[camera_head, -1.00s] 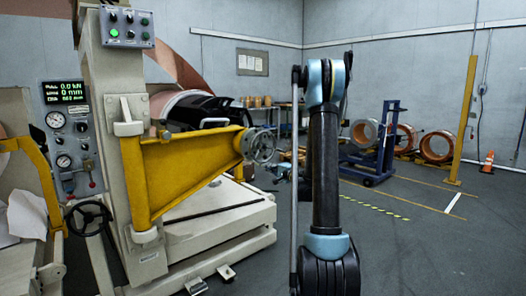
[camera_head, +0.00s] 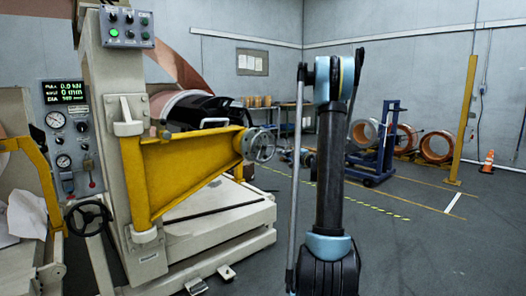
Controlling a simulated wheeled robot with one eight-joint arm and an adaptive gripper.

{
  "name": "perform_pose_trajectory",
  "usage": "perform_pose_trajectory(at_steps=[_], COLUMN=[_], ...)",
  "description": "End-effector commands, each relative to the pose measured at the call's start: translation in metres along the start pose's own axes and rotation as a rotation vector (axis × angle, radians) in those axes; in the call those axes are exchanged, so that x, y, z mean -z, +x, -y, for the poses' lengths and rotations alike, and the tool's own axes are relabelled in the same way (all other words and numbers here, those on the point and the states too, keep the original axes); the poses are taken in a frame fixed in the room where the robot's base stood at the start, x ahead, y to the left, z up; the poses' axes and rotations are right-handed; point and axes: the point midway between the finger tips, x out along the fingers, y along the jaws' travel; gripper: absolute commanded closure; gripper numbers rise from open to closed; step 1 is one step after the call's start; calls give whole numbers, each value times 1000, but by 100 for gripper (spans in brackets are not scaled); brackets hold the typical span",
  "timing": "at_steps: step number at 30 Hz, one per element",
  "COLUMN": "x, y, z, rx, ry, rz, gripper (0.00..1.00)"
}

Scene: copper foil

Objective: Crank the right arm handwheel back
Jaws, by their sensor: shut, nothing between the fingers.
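The yellow right arm (camera_head: 185,165) of the machine reaches out from the pale column. Its spoked metal handwheel (camera_head: 262,146) is at the arm's right end, facing right. My own arm stands upright to the right of it and hides part of the space behind. My gripper (camera_head: 287,157) shows small and dark beside my upper arm, to the right of the handwheel and apart from it in the picture. It is shut with nothing in it. Its fingertips are hard to make out at this size.
A dark handwheel (camera_head: 89,218) sits low on the machine at the left. The machine's pale base (camera_head: 220,215) spreads under the yellow arm. A blue stand (camera_head: 378,150) and copper coils (camera_head: 437,147) stand at the back right.

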Motion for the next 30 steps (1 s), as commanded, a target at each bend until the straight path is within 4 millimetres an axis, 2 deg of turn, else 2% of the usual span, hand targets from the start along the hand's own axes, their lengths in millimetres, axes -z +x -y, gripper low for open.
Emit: perform_pose_trajectory(at_steps=[3, 7, 17, 30], x=[3, 4, 4, 2], y=[0, 0, 0, -2], z=[13, 19, 18, 6], rx=[1, 1, 1, 0], ry=[0, 0, 0, 0], rz=[0, 0, 0, -1], gripper=[100, 100, 100, 100])
